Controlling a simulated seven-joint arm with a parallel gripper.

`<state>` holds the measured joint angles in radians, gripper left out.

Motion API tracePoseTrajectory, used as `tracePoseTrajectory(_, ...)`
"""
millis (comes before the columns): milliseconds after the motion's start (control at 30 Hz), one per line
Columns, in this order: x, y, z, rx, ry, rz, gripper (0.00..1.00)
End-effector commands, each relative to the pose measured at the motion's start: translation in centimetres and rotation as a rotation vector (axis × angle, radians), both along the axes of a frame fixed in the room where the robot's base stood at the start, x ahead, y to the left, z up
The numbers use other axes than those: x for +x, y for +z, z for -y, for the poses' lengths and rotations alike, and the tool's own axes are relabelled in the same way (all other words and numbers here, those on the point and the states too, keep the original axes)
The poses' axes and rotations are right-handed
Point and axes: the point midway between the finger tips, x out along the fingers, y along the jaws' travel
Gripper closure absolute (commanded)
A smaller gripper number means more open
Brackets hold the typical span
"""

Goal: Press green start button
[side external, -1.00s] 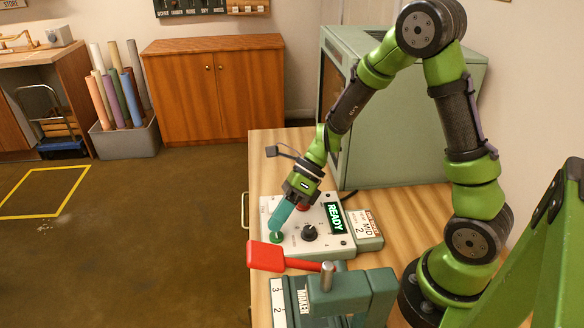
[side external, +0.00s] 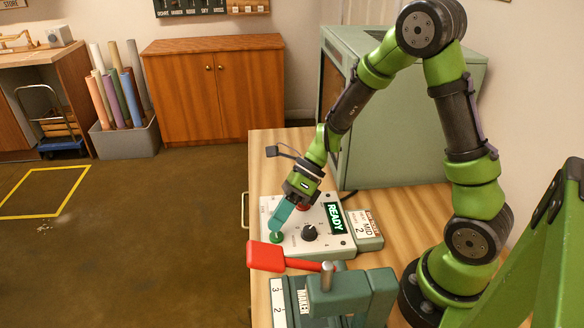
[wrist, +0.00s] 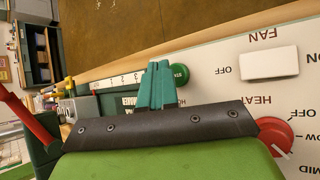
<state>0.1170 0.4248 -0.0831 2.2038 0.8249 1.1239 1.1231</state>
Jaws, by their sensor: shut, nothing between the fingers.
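The green start button (side external: 276,237) sits near the front left corner of the white control panel (side external: 292,243). My gripper (side external: 278,227) points down at the button, its teal fingers together and empty. The fingertips are right at the button in the side view; I cannot tell whether they touch or press it. In the wrist view the shut fingers (wrist: 158,66) stand just left of the green button (wrist: 180,75), partly overlapping it. The panel's display (side external: 335,217) reads READY.
A black knob (side external: 310,232) is on the panel beside the button. A red paddle lever (side external: 266,256) lies close in front, on a teal press (side external: 350,293). A green cabinet (side external: 400,140) stands behind. The wrist view shows a white switch (wrist: 268,62) and red knob (wrist: 274,134).

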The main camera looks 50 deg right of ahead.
Motion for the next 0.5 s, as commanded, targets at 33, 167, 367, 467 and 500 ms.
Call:
tracePoseTrajectory(33, 0.00, 0.00, 0.00, 0.000, 0.000, 0.000, 1.00)
tracePoseTrajectory(167, 0.00, 0.00, 0.00, 0.000, 0.000, 0.000, 1.00)
tracePoseTrajectory(367, -0.01, -0.25, -0.01, 0.001, 0.000, -0.001, 1.00)
tracePoseTrajectory(467, -0.03, -0.63, -0.01, 0.001, -0.001, -0.003, 1.00)
tracePoseTrajectory(500, -0.03, -0.75, 0.00, 0.000, 0.000, -0.002, 1.00)
